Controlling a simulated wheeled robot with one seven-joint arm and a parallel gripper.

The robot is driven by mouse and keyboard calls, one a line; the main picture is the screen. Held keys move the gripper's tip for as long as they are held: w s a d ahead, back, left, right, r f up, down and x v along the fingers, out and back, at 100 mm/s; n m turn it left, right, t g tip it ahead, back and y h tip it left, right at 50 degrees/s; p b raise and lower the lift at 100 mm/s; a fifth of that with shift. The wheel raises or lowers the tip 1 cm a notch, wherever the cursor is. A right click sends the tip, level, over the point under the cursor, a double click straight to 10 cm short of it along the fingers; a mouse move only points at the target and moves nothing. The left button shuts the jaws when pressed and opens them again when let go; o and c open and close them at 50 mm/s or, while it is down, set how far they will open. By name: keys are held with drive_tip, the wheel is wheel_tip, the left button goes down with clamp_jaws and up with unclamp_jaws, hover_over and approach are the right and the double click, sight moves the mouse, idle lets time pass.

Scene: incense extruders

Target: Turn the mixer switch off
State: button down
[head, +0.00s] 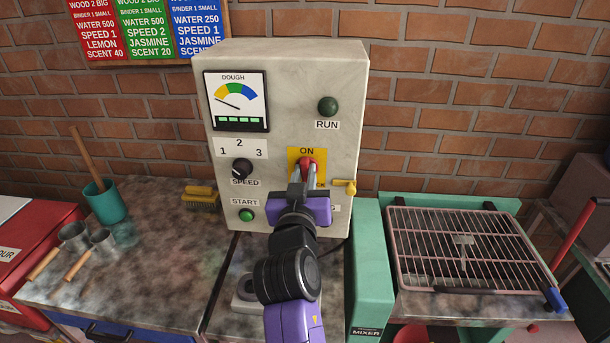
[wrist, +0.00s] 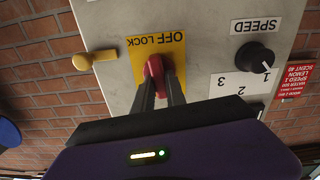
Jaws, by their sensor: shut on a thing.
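The mixer switch is a red handle (head: 306,165) on a yellow plate (head: 294,155) on the front of the grey control box (head: 285,80). In the head view the handle shows just below the ON label. In the upside-down wrist view the handle (wrist: 155,66) sits beside the OFF LOCK label (wrist: 156,40). My gripper (head: 303,184) reaches up to the panel from the front. Its two dark fingers (wrist: 162,88) are shut on the red handle. My gripper hides the lower part of the plate in the head view.
A yellow lever (head: 344,187) juts out right of the switch. The black speed knob (head: 242,168) and green start button (head: 246,215) are to its left. The run lamp (head: 328,106) is dark green. A wire rack (head: 465,245) lies at the right; metal cups (head: 75,238) stand left.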

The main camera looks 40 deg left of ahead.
drive_tip(key=n, duration=0.4)
drive_tip(key=shift+a, duration=0.1)
drive_tip(key=n, duration=0.5)
drive_tip(key=shift+s+a+p, duration=0.1)
drive_tip(key=shift+p, duration=0.25)
drive_tip(key=n+p, duration=0.1)
drive_tip(key=n, duration=0.3)
drive_tip(key=shift+f, duration=0.15)
drive_tip(key=shift+a+f+n+p, duration=0.15)
drive_tip(key=shift+n+p, duration=0.6)
drive_tip(key=shift+n, duration=1.05)
drive_tip(key=shift+s, duration=0.1)
drive_tip(key=shift+f, duration=0.1)
drive_tip(key=c, duration=1.4)
unclamp_jaws()
drive_tip(key=shift+o, duration=0.2)
drive_tip(key=v, duration=0.7)
drive_tip(key=shift+s+d+b, duration=0.3)
drive_tip(key=shift+b, duration=0.05)
